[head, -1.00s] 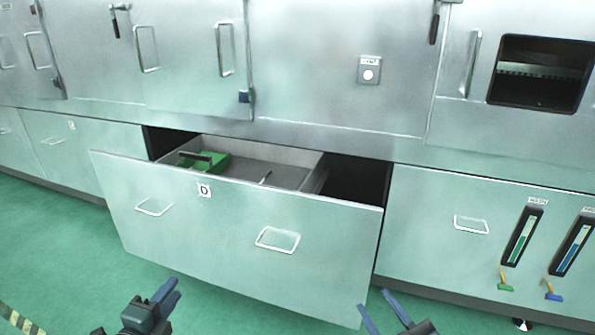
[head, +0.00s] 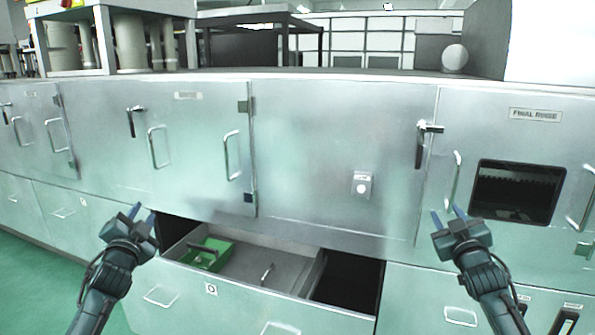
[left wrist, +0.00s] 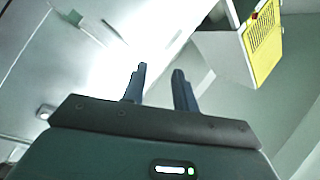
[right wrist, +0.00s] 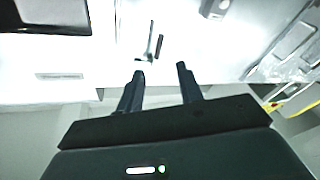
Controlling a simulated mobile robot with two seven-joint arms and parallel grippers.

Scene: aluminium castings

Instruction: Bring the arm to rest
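My left gripper (head: 142,213) is raised in front of the steel cabinet front, left of the open drawer in the head view. Its two blue fingers are apart with nothing between them, as the left wrist view (left wrist: 158,88) also shows. My right gripper (head: 449,214) is raised in front of the cabinet, right of the drawer and left of the dark window. Its fingers are apart and empty in the right wrist view (right wrist: 160,88) too. Neither gripper visibly holds anything.
The drawer (head: 235,305) marked D stands pulled out between my arms, with a green tray (head: 209,253) inside at left. Steel doors with handles (head: 158,147) stand behind it. A dark window (head: 517,192) is at right. Green floor (head: 30,275) shows at left.

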